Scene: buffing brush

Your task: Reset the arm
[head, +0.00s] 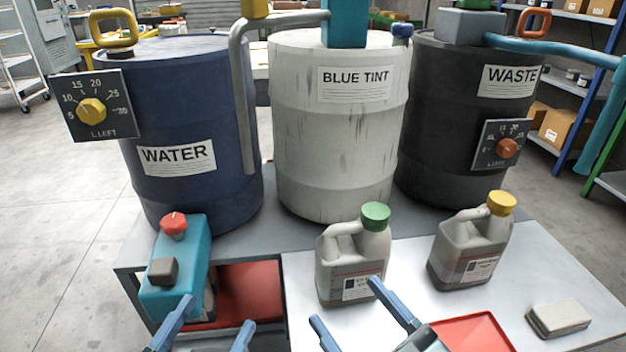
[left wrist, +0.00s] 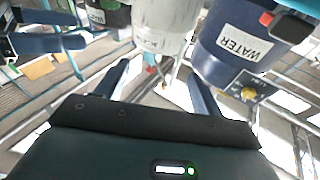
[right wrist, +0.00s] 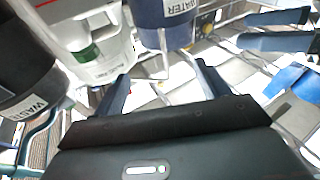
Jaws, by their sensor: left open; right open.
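My left gripper (head: 208,325) is at the bottom of the head view, in front of the teal box. Its two blue fingers are apart with nothing between them, as the left wrist view (left wrist: 158,75) also shows. My right gripper (head: 345,302) is to its right, in front of the jug with the green cap (head: 352,262). Its fingers are also apart and empty in the right wrist view (right wrist: 161,76). I cannot tell how near the right fingertips are to that jug.
A teal box (head: 180,265), a yellow-capped jug (head: 468,250), a red tray (head: 475,335) and a grey block (head: 558,316) are on or by the table.

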